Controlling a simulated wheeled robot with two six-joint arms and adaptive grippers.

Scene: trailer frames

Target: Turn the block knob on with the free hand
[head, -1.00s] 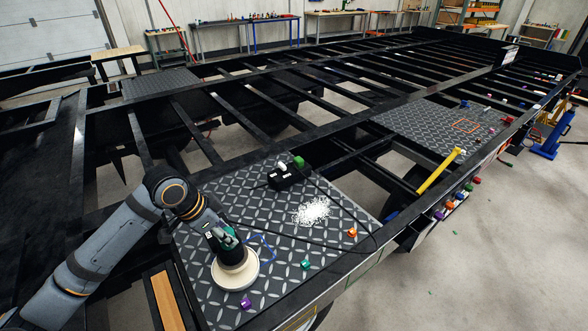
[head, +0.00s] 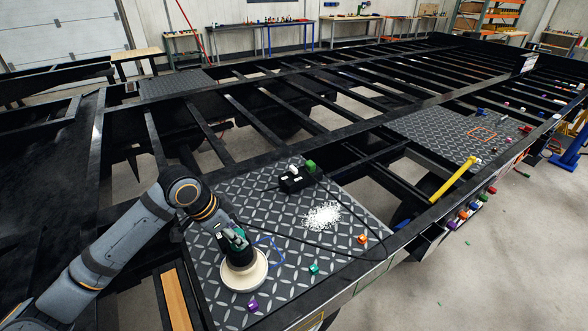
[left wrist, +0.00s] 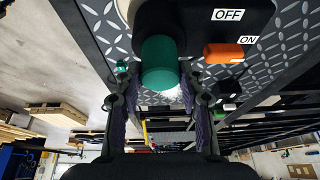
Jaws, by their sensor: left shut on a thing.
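My left gripper (head: 233,238) is shut on the green handle of a sander-like tool with a round cream pad (head: 244,270), which stands on the near diamond plate. In the left wrist view the fingers (left wrist: 160,76) flank the green handle (left wrist: 159,50). Beside it, the tool's black body carries an orange switch (left wrist: 224,53), close to an ON label (left wrist: 248,40), with an OFF label (left wrist: 228,15) above. A black block (head: 296,183) lies farther back on the plate, with a white part (head: 293,169) and a green part (head: 311,166). Its knob's setting is too small to tell. My right gripper is not in view.
An orange piece (head: 362,239), a teal piece (head: 314,269) and a purple piece (head: 253,305) sit along the plate's near side. A dark cable crosses the plate. Open gaps lie between the frame beams.

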